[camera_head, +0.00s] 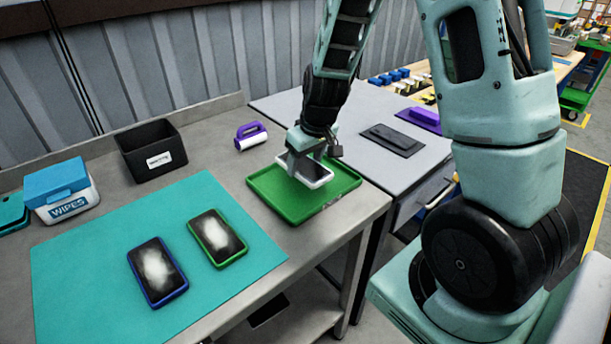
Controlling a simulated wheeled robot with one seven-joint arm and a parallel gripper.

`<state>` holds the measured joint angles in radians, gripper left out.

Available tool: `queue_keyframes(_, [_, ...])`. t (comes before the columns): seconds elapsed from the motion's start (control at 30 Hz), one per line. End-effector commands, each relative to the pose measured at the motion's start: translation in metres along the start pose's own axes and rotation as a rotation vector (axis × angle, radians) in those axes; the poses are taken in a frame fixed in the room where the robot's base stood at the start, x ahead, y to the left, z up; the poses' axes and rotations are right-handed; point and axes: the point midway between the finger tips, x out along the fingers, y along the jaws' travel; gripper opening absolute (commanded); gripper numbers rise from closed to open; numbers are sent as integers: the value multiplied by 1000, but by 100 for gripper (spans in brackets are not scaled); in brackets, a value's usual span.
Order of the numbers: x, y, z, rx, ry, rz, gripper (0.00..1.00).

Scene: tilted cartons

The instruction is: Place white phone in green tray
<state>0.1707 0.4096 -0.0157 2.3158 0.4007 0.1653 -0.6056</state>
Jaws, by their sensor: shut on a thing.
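The white phone (317,175) has a white rim and a dark face. My gripper (309,160) is shut on it and holds it tilted over the right half of the green tray (283,212). The gripper hides part of the phone. I cannot tell whether the phone touches the tray floor. The rest of the tray looks empty.
A blue-rimmed phone (157,272) and a green-rimmed phone (217,238) lie on a teal mat (90,265). A black bin (150,150), a wipes box (61,190) and a purple-and-white object (250,135) stand behind. A grey table (345,115) adjoins at right.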

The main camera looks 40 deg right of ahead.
Motion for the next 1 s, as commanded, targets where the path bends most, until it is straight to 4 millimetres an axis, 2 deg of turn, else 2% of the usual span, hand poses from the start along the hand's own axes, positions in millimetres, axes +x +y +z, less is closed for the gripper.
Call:
queue_keyframes(0.3, [36,0,10,1,0,0,33])
queue_keyframes(0.7, [42,0,11,0,2,1,33])
queue_keyframes(0.73, [42,0,11,0,2,0,68])
queue_keyframes(0.8, [41,0,11,0,1,0,87])
queue_keyframes(1.0, [40,0,11,0,1,0,87])
